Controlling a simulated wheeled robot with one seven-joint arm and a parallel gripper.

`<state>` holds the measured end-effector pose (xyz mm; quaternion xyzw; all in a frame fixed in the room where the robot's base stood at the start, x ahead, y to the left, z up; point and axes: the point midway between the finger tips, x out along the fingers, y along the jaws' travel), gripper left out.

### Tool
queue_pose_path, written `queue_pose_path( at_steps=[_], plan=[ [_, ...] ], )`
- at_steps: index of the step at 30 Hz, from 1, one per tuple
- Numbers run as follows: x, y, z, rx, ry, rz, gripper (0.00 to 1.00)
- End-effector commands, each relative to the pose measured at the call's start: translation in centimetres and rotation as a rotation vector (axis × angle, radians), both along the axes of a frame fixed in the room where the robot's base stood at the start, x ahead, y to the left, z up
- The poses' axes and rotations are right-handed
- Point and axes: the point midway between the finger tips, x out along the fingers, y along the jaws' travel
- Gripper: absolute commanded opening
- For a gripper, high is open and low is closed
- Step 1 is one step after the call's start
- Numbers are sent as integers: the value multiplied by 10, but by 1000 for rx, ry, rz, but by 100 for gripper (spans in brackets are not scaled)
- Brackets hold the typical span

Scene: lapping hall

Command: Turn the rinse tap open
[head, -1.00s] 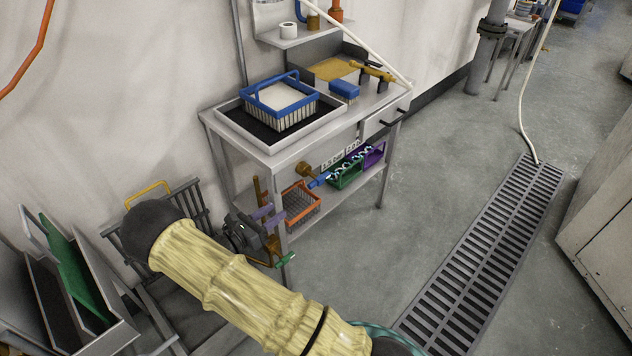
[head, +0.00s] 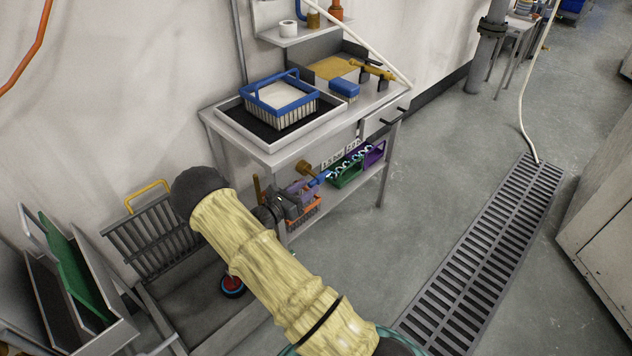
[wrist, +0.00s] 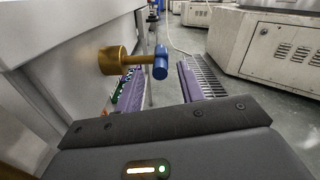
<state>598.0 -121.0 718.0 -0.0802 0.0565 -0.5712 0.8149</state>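The rinse tap (head: 306,169) is a brass body with a blue handle, under the front of the steel bench. It also shows in the wrist view (wrist: 112,60), with its blue cross handle (wrist: 160,62) pointing to the right. My gripper (wrist: 160,88) has two purple fingers set apart, with floor visible between them. The handle appears in line with the gap between the fingers, slightly above it in the picture; I cannot tell if they touch. In the head view my gripper (head: 300,190) is beside the tap, partly hidden by my arm.
The bench (head: 275,158) carries a tray with a blue basket (head: 283,98).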

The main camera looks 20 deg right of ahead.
Motion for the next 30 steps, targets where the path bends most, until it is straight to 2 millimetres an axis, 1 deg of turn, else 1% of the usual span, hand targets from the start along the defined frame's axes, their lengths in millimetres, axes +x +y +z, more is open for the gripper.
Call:
queue_pose_path(
  at_steps=[1, 3, 6, 9, 19, 23, 24, 25, 30],
  plan=[
    [3, -10, 0, -1, 0, -3, 39],
    [7, -21, 0, 0, -1, -3, 39],
    [12, -34, -1, 0, -1, -2, 39],
    [15, -42, 0, 0, 0, -1, 39],
    [16, -44, 0, 0, 0, 1, 39],
    [16, -44, 0, 0, 0, 0, 13],
    [16, -44, 0, 0, 0, 0, 5],
    [16, -44, 0, 0, 0, 1, 0],
    [16, -44, 0, -2, -1, 0, 0]
  ],
)
